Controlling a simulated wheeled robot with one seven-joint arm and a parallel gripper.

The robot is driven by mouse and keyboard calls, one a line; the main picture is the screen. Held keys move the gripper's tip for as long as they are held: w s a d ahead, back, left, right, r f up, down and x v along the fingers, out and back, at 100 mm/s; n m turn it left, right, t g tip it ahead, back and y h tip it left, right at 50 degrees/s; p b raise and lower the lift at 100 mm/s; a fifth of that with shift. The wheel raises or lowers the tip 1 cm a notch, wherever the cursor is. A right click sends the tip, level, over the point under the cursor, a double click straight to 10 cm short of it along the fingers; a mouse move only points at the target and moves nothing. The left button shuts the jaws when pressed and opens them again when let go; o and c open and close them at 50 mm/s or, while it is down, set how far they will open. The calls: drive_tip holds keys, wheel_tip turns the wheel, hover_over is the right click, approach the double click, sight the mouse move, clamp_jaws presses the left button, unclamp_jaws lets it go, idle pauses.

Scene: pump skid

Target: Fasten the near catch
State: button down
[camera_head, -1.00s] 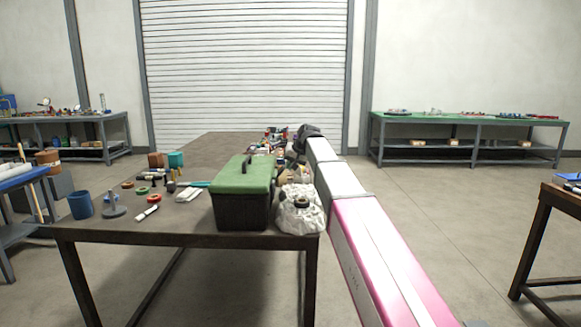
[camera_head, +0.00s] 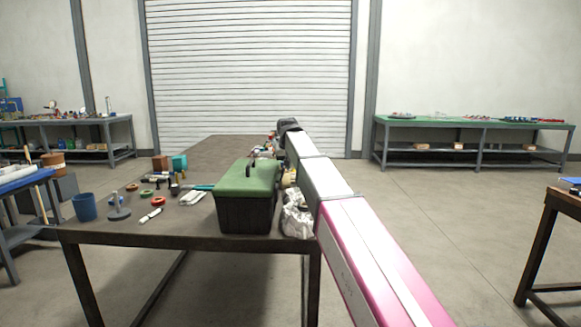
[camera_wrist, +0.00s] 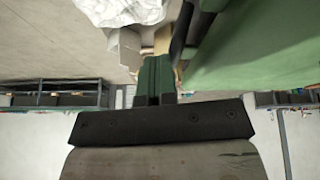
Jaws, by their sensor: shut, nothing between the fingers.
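The toolbox with a green lid (camera_head: 246,178) and dark body (camera_head: 245,213) stands at the table's near right corner. Its lid looks down. I cannot make out a catch on it in either view. In the wrist view a large green surface, seemingly the toolbox (camera_wrist: 255,50), fills the upper right, with a dark bar along its left side. My gripper (camera_wrist: 156,62) is shut and empty, its green fingers together just left of that surface. I cannot tell whether they touch it. In the head view my gripper is hidden at the far end of my arm.
A crumpled white bag (camera_head: 297,218) lies right of the toolbox, partly behind my arm; it also shows in the wrist view (camera_wrist: 120,10). Small parts, a blue cup (camera_head: 85,207) and a grey stand (camera_head: 118,211) are on the table's left (camera_head: 150,238). Open floor lies right.

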drive_tip(key=shift+a+r+h, duration=0.2)
drive_tip(key=shift+a+h, duration=0.35)
drive_tip(key=shift+h, duration=0.05)
drive_tip(key=shift+r, duration=0.8)
drive_tip(key=shift+d, duration=0.1)
drive_tip(key=d+v, duration=0.2)
drive_tip(key=v, duration=0.9)
drive_tip(key=shift+w+d+r, duration=0.2)
drive_tip(key=shift+d+r, duration=0.05)
drive_tip(key=shift+r, duration=0.4)
drive_tip(key=shift+d, duration=0.15)
